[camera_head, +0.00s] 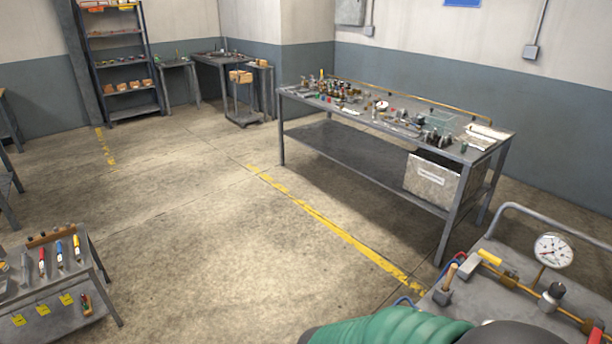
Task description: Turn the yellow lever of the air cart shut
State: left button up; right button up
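The air cart (462,302) stands at the lower right, cut off by the frame edges. A brass pipe (522,287) runs across its grey top. A short yellow lever (489,257) sits at the pipe's far left end, lying roughly along the pipe. I cannot tell the valve's state from it. A round white gauge (553,251) stands on the pipe to the right of the lever. Neither of my grippers is in view.
A ribbed green shape (395,327) and a dark rounded shape cover the cart's near side. A cluttered workbench (502,146) stands behind the cart, with a grey bin (432,180) below. A tool table (98,262) is at lower left. The middle floor is clear.

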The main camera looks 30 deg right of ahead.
aim_at(482, 254)
jog(key=i+j+z, duration=0.1)
jog(key=i, duration=0.45)
jog(key=i+j+z, duration=0.1)
jog(key=i, duration=0.45)
jog(key=i+j+z, duration=0.1)
jog(key=i, duration=0.4)
jog(key=i+l+z, duration=0.25)
jog(key=z, duration=0.15)
jog(key=i+l+z, duration=0.1)
jog(key=i+z, duration=0.7)
jog(key=i+j+z, duration=0.15)
jog(key=i+z, duration=0.25)
jog(key=i+j+z, duration=0.25)
jog(key=i+z, duration=0.2)
